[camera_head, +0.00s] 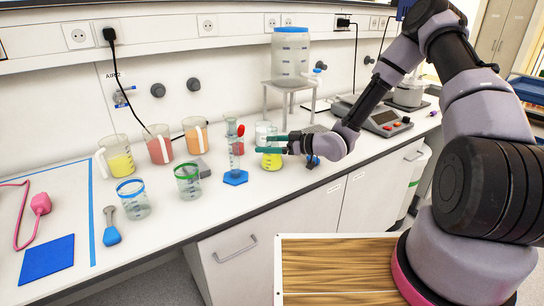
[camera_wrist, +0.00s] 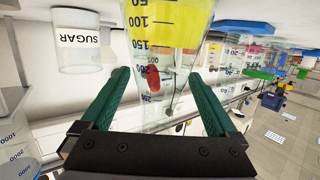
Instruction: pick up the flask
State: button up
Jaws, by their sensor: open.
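The flask (camera_head: 271,161) is a clear conical glass with yellow liquid in its lower part, upright on the white bench. It also shows in the wrist view (camera_wrist: 170,20), with volume marks on its wall and the yellow part at the top of the picture. My gripper (camera_head: 266,145) is open at the height of the flask's upper part, its green fingers pointing left. In the wrist view the fingers (camera_wrist: 160,76) spread to either side of the flask's narrower part. I cannot tell whether either finger touches the glass.
A measuring cylinder (camera_head: 233,150) on a blue base stands just left of the flask. Beakers with yellow and orange-red liquid (camera_head: 159,146) stand further left. A jar labelled SUGAR (camera_wrist: 78,47) is close by in the wrist view. A dispenser (camera_head: 290,54) stands on a stool behind.

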jog(key=shift+x, duration=0.95)
jog(key=shift+c, duration=0.3)
grip_shut()
jog(key=shift+r, duration=0.15)
notch_tip(320, 180, up, 15)
dwell(0.5)
